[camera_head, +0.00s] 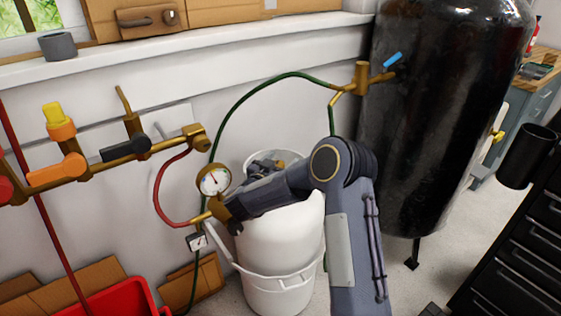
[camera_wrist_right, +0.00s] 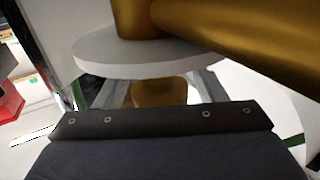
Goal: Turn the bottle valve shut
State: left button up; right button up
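My right gripper (camera_head: 226,208) is beside brass fittings just below a round pressure gauge (camera_head: 214,180). In the right wrist view, a pale grey disc (camera_wrist_right: 140,50) lies in front of the fingers and hides their tips. A brass piece (camera_wrist_right: 160,92) shows between the fingers, which are apart; whether they grip anything is unclear. My left gripper is not in view.
A brass manifold (camera_head: 90,165) with orange and black handles runs along the left wall. Red and green hoses (camera_head: 160,190) join the fittings. A large black tank (camera_head: 430,110) stands at right. A red bin (camera_head: 120,298) and cardboard are at lower left.

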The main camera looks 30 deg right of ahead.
notch_tip(320, 180, up, 3)
jog(key=shift+r+p, duration=0.1)
jog(key=shift+p, duration=0.35)
jog(key=s+a+r+p, duration=0.3)
jog(key=s+a+r, duration=0.4)
jog(key=s+r, duration=0.2)
jog(key=s, duration=0.2)
jog(key=shift+s+a+r, duration=0.3)
jog(key=shift+s+r, duration=0.1)
